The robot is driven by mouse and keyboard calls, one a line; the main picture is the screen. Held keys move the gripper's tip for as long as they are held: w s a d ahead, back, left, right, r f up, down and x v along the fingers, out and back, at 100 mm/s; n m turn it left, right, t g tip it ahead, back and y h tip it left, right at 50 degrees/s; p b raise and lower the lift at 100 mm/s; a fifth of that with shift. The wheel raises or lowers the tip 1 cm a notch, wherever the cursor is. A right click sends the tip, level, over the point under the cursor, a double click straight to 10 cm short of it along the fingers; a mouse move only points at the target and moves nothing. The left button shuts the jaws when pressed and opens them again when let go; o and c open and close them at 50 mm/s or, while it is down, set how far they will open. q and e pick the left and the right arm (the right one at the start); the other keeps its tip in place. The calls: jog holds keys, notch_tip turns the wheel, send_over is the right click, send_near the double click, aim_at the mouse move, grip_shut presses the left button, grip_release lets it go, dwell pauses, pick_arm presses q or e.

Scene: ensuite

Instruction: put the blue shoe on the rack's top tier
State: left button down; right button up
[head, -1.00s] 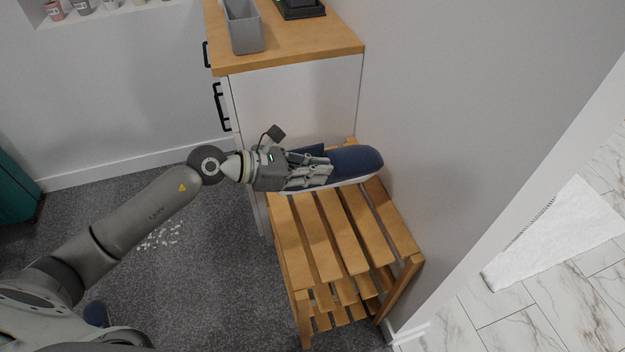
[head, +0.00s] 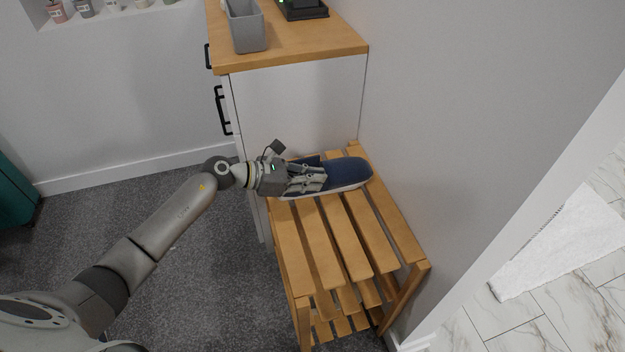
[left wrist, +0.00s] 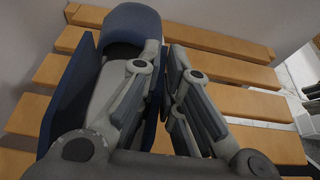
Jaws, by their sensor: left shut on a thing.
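The blue shoe (head: 347,173) with a pale sole is at the far end of the wooden rack's top tier (head: 318,240), toe pointing right. My left gripper (head: 318,180) is shut on the shoe's side wall, from the left. In the left wrist view the shoe (left wrist: 135,25) lies along the left of the fingers (left wrist: 165,70), over the rack's slats (left wrist: 225,97). The sole is at or just above the slats; I cannot tell whether it touches. My right gripper is not in view.
A white cabinet (head: 295,110) with a wooden top stands behind the rack, bearing a grey bin (head: 245,28). A wall (head: 460,110) runs close along the rack's right side. The near slats are bare. Grey carpet (head: 200,270) is open at left.

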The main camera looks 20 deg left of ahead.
pick_arm(q)
jog(key=c, duration=1.6)
grip_release()
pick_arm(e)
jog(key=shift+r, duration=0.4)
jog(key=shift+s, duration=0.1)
pick_arm(q)
jog(key=shift+r, duration=0.1)
jog(key=v, duration=1.2)
jog(key=shift+s, duration=0.15)
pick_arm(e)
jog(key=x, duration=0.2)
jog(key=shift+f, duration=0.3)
